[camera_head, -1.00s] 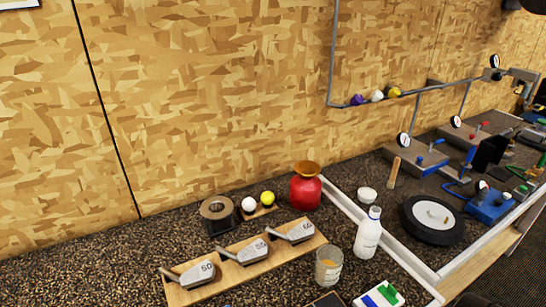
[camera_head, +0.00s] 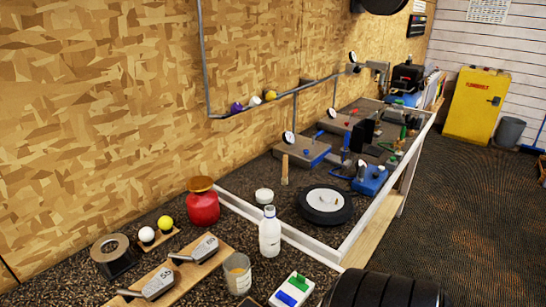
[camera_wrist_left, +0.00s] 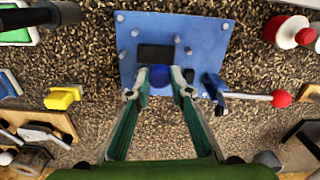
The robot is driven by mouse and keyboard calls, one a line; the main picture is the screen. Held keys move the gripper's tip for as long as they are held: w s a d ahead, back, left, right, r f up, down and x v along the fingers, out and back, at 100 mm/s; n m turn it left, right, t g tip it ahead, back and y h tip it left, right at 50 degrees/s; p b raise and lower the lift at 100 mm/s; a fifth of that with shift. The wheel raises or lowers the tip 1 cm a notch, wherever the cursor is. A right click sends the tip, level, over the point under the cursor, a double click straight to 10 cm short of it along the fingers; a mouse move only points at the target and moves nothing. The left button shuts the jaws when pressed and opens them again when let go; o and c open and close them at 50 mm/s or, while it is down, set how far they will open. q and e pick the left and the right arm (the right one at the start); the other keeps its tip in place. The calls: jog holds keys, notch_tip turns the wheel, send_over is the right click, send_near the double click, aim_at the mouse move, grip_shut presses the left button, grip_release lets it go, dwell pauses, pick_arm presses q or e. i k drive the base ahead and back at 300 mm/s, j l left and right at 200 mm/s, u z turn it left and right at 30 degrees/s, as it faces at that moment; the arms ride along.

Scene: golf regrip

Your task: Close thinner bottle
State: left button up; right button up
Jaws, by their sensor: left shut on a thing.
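The thinner bottle seems to be the white bottle (camera_head: 270,238), upright on the speckled bench. Its narrow neck points up; whether a cap is on it is too small to tell. My left gripper (camera_wrist_left: 160,78) shows only in the left wrist view, its two fingers closed around a small round blue object (camera_wrist_left: 160,72), which may be a cap. Behind the fingertips is a blue plate (camera_wrist_left: 195,38) with several pegs and a dark rectangle. The contact between the blue object and the plate cannot be made out. My right gripper is in neither view.
A clear jar (camera_head: 237,275) stands left of the bottle, and a green, white and blue box (camera_head: 292,289) in front. A red canister (camera_head: 203,207) is behind left. A tape-topped black wheel (camera_head: 325,204) lies right. In the wrist view, a yellow block (camera_wrist_left: 63,98) lies left.

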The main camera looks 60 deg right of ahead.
aim_at(270, 230)
jog(key=k, duration=0.6)
jog(key=z, duration=1.75)
jog(key=j, duration=0.65)
